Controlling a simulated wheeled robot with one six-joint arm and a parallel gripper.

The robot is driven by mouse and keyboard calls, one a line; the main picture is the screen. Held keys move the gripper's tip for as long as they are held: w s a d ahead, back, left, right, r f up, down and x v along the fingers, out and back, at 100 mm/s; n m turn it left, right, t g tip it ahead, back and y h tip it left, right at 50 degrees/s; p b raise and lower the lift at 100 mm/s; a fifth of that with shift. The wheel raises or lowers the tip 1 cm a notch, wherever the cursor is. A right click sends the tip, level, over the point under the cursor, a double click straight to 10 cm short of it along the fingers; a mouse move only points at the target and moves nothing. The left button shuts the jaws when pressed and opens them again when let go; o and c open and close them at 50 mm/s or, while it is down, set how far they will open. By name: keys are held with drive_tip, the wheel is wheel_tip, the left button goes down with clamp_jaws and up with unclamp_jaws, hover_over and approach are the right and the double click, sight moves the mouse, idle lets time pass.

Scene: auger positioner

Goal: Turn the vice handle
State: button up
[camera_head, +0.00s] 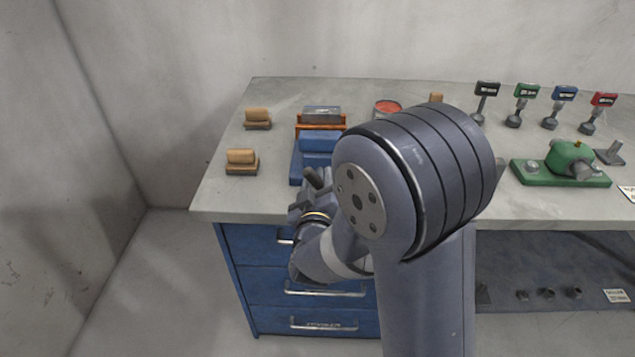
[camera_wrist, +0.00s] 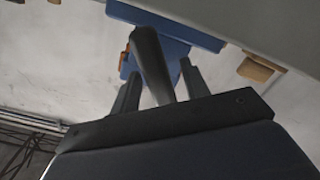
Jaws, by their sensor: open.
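The blue vice (camera_head: 316,148) stands at the bench's front edge, with orange jaws (camera_head: 321,121) and a grey block (camera_head: 322,112) at them. Its blue body also shows at the top of the wrist view (camera_wrist: 185,32). A dark bar, apparently the vice handle (camera_wrist: 149,58), reaches from the vice towards the wrist camera. My gripper (camera_wrist: 160,72) is open, with one finger on each side of the bar and gaps visible. In the head view my gripper (camera_head: 307,200) is just in front of the vice, partly hidden by my arm. Contact with the bar cannot be told.
Two wooden blocks (camera_head: 257,119) (camera_head: 241,161) lie left of the vice. A red-topped tin (camera_head: 387,107) is behind my arm. A green device (camera_head: 570,160) and several coloured label stands (camera_head: 525,103) are at right. Blue drawers (camera_head: 325,290) with protruding handles are below the bench edge.

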clamp_jaws()
drive_tip(key=shift+f+m+b, duration=0.2)
drive_tip(key=shift+m+b, duration=0.5)
drive_tip(key=shift+b, duration=0.3)
drive_tip(key=shift+r+m+b, duration=0.2)
drive_tip(key=shift+m+b, duration=0.55)
drive_tip(key=shift+m, duration=0.15)
unclamp_jaws()
drive_tip(key=s, duration=1.1)
drive_tip(key=shift+a, duration=0.15)
drive_tip(key=shift+w, duration=0.1)
